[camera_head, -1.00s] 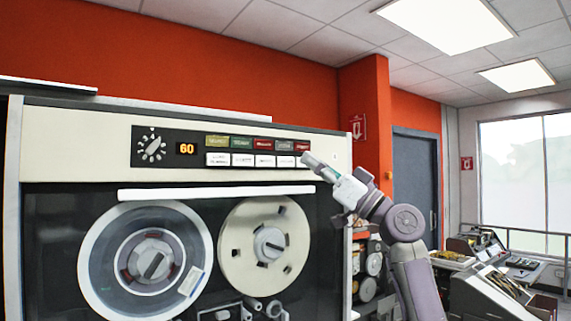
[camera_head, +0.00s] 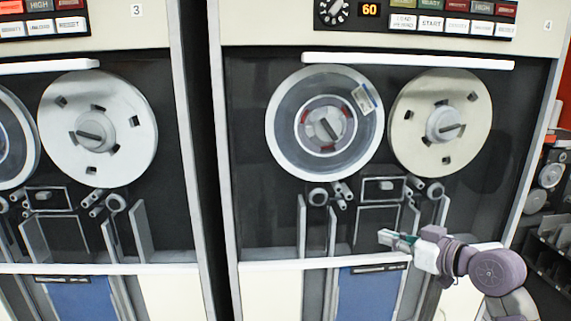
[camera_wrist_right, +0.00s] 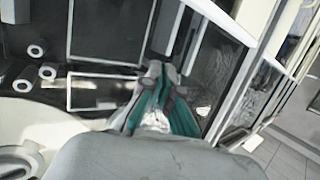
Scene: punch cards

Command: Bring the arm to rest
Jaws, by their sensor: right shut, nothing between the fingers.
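My right gripper (camera_head: 386,237) is in the lower right of the head view, in front of the lower part of tape drive 4. It points left and its fingers are together with nothing between them. My right arm (camera_head: 480,268) comes in from the lower right. The right gripper (camera_wrist_right: 157,85) also shows in the middle of the right wrist view, its grey and green fingers closed. My left gripper is not in either view.
Tape drive 4 (camera_head: 229,170) stands before me, with two reels, a row of buttons (camera_head: 440,25) and a white ledge (camera_head: 300,264). Another tape drive (camera_head: 185,130) stands to its left. Shelves with reels (camera_head: 550,175) are at the right edge.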

